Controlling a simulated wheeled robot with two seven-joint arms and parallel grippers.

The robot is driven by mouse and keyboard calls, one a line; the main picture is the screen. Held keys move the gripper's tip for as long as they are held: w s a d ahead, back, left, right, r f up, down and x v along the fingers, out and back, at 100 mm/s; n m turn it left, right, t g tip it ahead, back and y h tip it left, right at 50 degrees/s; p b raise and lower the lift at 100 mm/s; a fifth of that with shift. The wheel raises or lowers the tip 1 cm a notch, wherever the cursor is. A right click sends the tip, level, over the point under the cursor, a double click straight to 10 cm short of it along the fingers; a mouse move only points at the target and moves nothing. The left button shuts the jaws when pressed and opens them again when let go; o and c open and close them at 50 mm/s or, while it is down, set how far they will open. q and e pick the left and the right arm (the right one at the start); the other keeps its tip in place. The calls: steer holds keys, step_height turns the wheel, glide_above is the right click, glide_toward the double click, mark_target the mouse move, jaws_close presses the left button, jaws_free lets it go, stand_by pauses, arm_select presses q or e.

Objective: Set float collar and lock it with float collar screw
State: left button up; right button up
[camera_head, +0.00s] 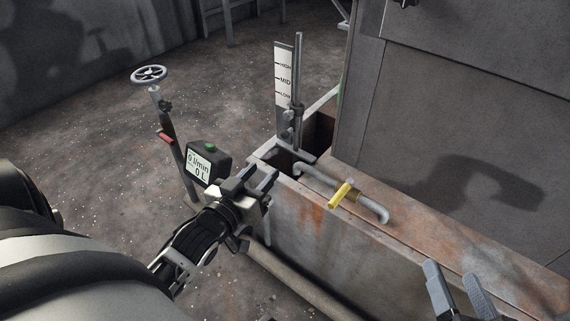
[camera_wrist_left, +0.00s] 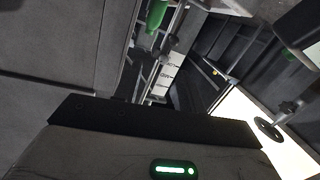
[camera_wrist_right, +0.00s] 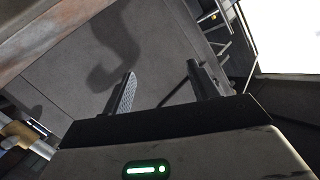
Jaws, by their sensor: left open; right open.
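A vertical float rod (camera_head: 299,65) stands beside a white level board (camera_head: 284,72) marked HIGH, MID and LOW. A small grey collar (camera_head: 297,106) appears to sit on the rod near or below the LOW mark; its screw (camera_head: 288,116) is too small to make out clearly. The board also shows in the left wrist view (camera_wrist_left: 168,72). My left gripper (camera_head: 259,178) is open and empty, in front of and below the rod, beside the meter. My right gripper (camera_head: 453,271) is open and empty at the lower right, apart from the rod; its spread fingers show in the right wrist view (camera_wrist_right: 160,78).
A meter (camera_head: 205,165) with a green button stands left of my left gripper. A handwheel (camera_head: 148,74) is farther back. A large grey housing (camera_head: 450,130) blocks the right side.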

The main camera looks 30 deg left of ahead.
arm_select(q)
step_height(320, 180, down, 2)
steer(key=a+f+b, duration=0.1)
steer(key=a+b, duration=0.1)
steer(key=b, duration=0.2)
glide_toward(283, 137)
steer(key=shift+n+t+y, duration=0.4)
steer(key=w+b, duration=0.1)
steer(key=w, duration=0.2)
steer(key=w+b, duration=0.1)
steer(key=w, duration=0.2)
steer(key=w+a+b, duration=0.1)
steer(key=w, duration=0.3)
steer(key=shift+f, duration=0.4)
steer(key=shift+w+r+b, duration=0.1)
steer(key=shift+w+b, duration=0.3)
steer(key=shift+w, duration=0.2)
arm_select(e)
step_height(283, 137, up, 7)
steer(key=w+n+t+y, duration=0.2)
steer(key=n+t+y, duration=0.2)
steer(key=n+t, duration=0.1)
steer(key=shift+n+y, duration=0.3)
